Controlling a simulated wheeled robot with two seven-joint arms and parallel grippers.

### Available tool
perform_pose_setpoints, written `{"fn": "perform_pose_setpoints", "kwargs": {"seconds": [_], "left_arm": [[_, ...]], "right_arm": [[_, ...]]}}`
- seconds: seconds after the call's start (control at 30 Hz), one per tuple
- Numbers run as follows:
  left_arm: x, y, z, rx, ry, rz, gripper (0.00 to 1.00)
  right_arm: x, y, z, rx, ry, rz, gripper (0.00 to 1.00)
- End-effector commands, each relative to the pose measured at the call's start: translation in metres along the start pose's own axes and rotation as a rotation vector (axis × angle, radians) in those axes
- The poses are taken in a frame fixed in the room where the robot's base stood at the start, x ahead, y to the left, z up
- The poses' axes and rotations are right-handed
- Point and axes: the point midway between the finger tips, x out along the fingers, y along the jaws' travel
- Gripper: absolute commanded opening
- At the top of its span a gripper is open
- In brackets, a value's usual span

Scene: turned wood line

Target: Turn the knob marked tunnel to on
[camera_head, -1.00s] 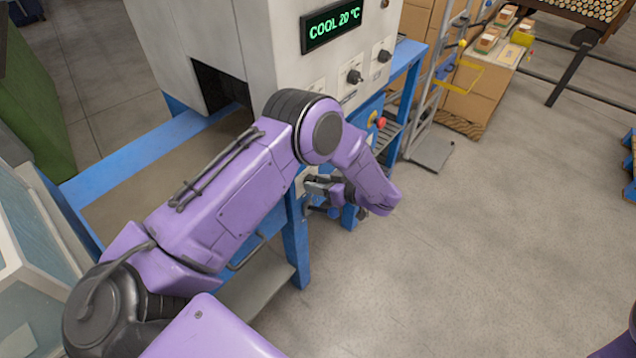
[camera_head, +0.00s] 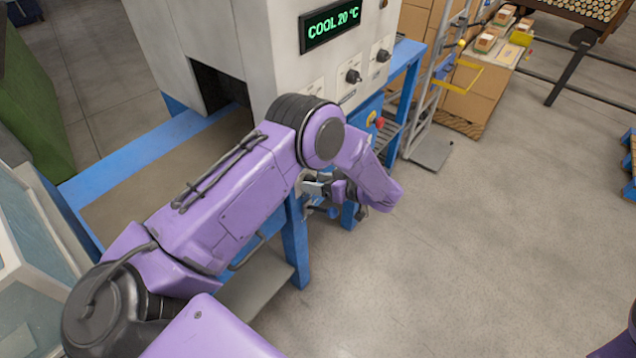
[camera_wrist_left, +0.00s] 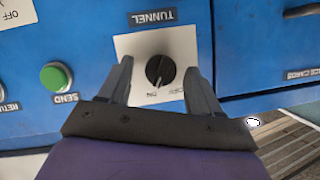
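The tunnel knob (camera_wrist_left: 160,70) is a round black dial on a white plate on a blue panel, seen upside down in the left wrist view. Its TUNNEL label (camera_wrist_left: 152,17) is above it in the picture; ON and OFF are printed below it. A pale mark shows on the knob's lower side, but I cannot tell surely which word it points at. My left gripper (camera_wrist_left: 158,64) is open, one finger on each side of the knob, with gaps visible. In the head view the left gripper (camera_head: 322,188) is at the machine's front and my forearm hides the knob. My right gripper is out of view.
A green SEND button (camera_wrist_left: 56,76) is left of the knob in the wrist view. In the head view, the machine's display (camera_head: 331,24) reads COOL 20 °C, with black knobs (camera_head: 353,76) below. A red button (camera_head: 379,123) is nearby.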

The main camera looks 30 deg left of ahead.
Motion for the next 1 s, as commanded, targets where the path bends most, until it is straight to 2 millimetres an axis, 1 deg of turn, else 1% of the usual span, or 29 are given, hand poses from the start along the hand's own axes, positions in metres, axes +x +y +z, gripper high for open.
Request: {"fn": "perform_pose_setpoints", "kwargs": {"seconds": [0.27,0.37,0.6,0.7,0.83,1.0], "left_arm": [[-0.002,0.000,0.002,0.000,-0.002,-0.001,0.63],[-0.015,0.001,0.003,-0.001,-0.001,0.002,0.63],[-0.073,0.001,0.003,-0.003,0.001,0.003,0.63],[-0.091,0.001,0.002,-0.002,0.001,0.002,0.63],[-0.103,0.000,0.001,-0.001,0.000,0.000,0.63],[-0.106,0.000,0.001,0.001,-0.001,-0.001,0.63]], "right_arm": [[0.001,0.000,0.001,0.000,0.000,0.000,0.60],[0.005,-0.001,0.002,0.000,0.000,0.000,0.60],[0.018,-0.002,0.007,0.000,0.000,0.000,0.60],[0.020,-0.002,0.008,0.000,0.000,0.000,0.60],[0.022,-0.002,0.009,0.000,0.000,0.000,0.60],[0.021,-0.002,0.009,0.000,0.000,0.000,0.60]]}}
